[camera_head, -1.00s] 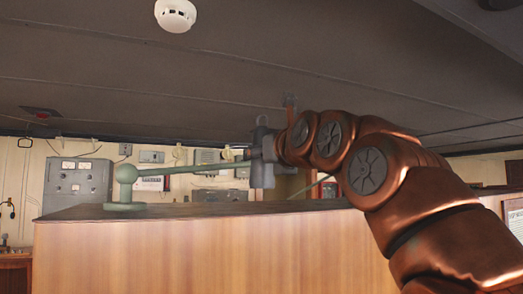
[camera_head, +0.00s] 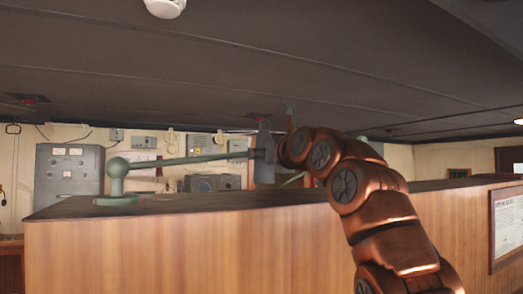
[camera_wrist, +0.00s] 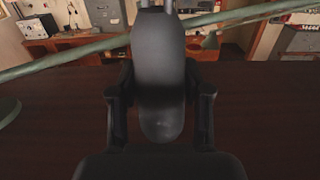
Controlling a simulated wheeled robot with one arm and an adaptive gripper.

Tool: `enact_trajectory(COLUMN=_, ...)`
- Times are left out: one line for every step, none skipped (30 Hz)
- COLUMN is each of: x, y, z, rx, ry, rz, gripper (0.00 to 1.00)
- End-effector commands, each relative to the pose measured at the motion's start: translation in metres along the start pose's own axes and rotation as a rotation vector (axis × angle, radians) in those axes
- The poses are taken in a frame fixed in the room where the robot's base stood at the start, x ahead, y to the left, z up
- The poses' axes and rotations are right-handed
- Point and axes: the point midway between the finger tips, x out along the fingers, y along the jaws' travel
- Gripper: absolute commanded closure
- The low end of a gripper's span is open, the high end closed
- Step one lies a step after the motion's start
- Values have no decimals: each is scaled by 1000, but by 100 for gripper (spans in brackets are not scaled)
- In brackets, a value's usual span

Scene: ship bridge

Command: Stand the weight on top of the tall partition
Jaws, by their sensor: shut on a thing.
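The weight is a smooth dark grey, long rounded body (camera_wrist: 158,70) in the wrist view, held between the two black fingers of my gripper (camera_wrist: 160,108). In the head view my gripper (camera_head: 268,150) is over the partition's top, and the weight there is a small grey upright shape that blends with the gripper. The tall partition (camera_head: 170,250) has a wood-panelled front and a dark flat top, which fills the lower wrist view (camera_wrist: 270,115). Whether the weight's lower end touches the top is not clear.
A green rail (camera_head: 190,160) on a round post (camera_head: 117,180) runs above the partition top, close to my gripper. The dark ceiling (camera_head: 240,60) is low above. Grey instrument boxes (camera_head: 70,168) hang on the far wall. The partition top is bare to the right of the gripper.

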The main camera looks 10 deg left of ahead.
Motion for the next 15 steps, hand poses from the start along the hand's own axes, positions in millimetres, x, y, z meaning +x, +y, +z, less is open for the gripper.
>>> enact_trajectory(x=1, y=-2, z=4, rx=-1, ry=-7, rz=-1, gripper=100)
enact_trajectory(x=2, y=-3, z=4, rx=-1, ry=-8, rz=-1, gripper=100)
enact_trajectory(x=3, y=-4, z=5, rx=-2, ry=-10, rz=-1, gripper=100)
enact_trajectory(x=4, y=-5, z=5, rx=-2, ry=-11, rz=0, gripper=100)
enact_trajectory(x=4, y=-5, z=5, rx=-2, ry=-12, rz=0, gripper=100)
enact_trajectory(x=5, y=-6, z=5, rx=-3, ry=-12, rz=0, gripper=100)
enact_trajectory(x=4, y=-5, z=5, rx=-4, ry=-12, rz=1, gripper=100)
enact_trajectory(x=4, y=-4, z=4, rx=-4, ry=-11, rz=2, gripper=100)
enact_trajectory(x=4, y=-4, z=4, rx=-5, ry=-10, rz=3, gripper=100)
enact_trajectory(x=4, y=-4, z=3, rx=-4, ry=-10, rz=4, gripper=100)
enact_trajectory(x=4, y=-3, z=3, rx=-4, ry=-10, rz=5, gripper=100)
enact_trajectory(x=5, y=-3, z=3, rx=-4, ry=-10, rz=5, gripper=100)
enact_trajectory(x=5, y=-3, z=3, rx=-4, ry=-10, rz=6, gripper=100)
enact_trajectory(x=5, y=-3, z=3, rx=-5, ry=-10, rz=6, gripper=100)
enact_trajectory(x=5, y=-3, z=3, rx=-5, ry=-10, rz=6, gripper=100)
